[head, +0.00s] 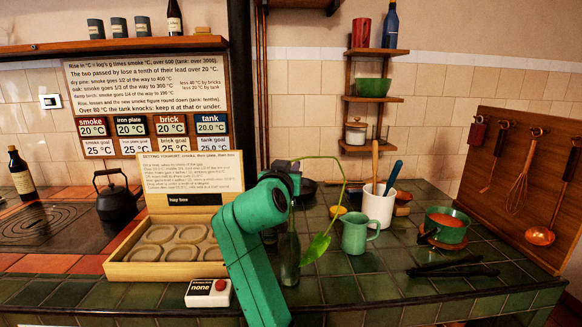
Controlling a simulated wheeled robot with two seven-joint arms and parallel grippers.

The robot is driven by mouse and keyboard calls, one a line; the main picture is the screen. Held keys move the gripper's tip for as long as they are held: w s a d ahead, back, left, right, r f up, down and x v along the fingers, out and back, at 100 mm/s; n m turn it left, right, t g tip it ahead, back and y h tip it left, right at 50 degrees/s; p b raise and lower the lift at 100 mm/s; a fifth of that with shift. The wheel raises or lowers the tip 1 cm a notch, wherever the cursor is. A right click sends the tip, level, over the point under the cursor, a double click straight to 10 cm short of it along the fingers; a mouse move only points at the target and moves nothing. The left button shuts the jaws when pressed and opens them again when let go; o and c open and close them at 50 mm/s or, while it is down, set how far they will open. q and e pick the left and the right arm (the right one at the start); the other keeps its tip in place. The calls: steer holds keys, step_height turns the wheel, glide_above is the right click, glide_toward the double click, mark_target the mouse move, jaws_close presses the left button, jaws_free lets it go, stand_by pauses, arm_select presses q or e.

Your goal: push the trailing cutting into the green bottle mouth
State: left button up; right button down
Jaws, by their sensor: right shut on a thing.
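The trailing cutting (316,247) is a thin green stem that arcs up and right from my right gripper, then hangs down to a large bright leaf. My right gripper (293,169) is shut on the cutting near the back of the counter's middle, mostly hidden by my green arm. The dark green glass bottle (289,262) stands upright on the tiles just below the gripper, left of the leaf. Its mouth is hidden or too dark to make out, so I cannot tell whether the stem's end is in it. My left gripper is out of view.
A green mug (355,236) and a white crock (378,208) of utensils stand right of the leaf. A green pot (446,229) and dark tongs (450,266) lie further right. Front-right tiles are clear.

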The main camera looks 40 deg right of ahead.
steer(key=shift+f, duration=0.4)
steer(key=shift+f+b, duration=0.35)
steer(key=shift+b, duration=0.1)
steer(key=shift+f+b, duration=1.85)
steer(key=shift+f, duration=0.3)
steer(key=c, duration=0.5)
jaws_free()
steer(key=shift+c, duration=0.2)
steer(key=shift+a, duration=0.1)
steer(key=shift+b+v, duration=0.3)
steer(key=shift+v, duration=1.9)
